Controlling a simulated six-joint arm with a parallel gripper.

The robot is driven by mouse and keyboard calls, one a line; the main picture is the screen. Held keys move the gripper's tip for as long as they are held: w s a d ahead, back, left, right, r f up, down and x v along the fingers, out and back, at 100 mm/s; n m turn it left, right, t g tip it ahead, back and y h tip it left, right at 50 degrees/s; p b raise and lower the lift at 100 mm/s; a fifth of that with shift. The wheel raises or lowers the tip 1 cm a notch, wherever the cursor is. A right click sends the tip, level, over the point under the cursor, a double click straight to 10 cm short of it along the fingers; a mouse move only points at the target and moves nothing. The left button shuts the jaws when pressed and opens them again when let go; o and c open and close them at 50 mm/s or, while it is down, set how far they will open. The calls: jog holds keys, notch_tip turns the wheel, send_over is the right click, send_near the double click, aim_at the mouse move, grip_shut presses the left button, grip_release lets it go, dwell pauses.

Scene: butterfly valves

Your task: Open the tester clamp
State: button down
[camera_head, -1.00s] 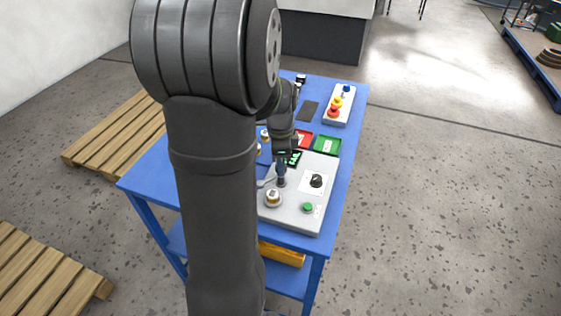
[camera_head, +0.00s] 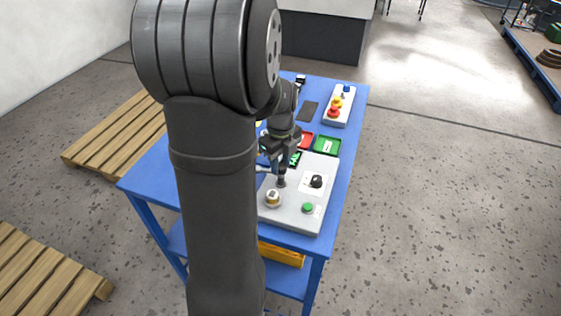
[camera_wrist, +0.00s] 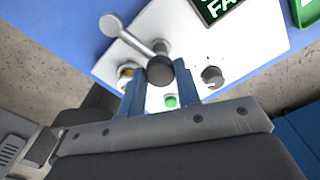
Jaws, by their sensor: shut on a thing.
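The tester (camera_head: 298,213) is a pale grey box near the front right of the blue table. My gripper (camera_wrist: 160,78) is shut on the clamp's handle, a blue finger on each side of the dark knob. My gripper also shows tilted over the tester in the head view (camera_head: 272,156). A valve with a brass part (camera_head: 272,198) sits on the tester beside the clamp.
The tester has a black dial (camera_head: 316,181), a green button (camera_head: 308,208) and a display with green letters (camera_head: 295,158). Behind it are a green tray (camera_head: 327,145) and a red tray (camera_head: 305,140). A button box (camera_head: 338,105) stands farther back. My arm hides the table's left part.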

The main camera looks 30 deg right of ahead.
aim_at(281, 165)
jog(key=shift+m, duration=0.5)
jog(key=c, duration=1.1)
grip_release()
jog(key=shift+o, duration=0.2)
jog(key=shift+r, duration=0.1)
notch_tip(281, 165, up, 17)
jog(key=shift+r, duration=0.15)
notch_tip(281, 165, down, 18)
jog(key=shift+r, duration=0.25)
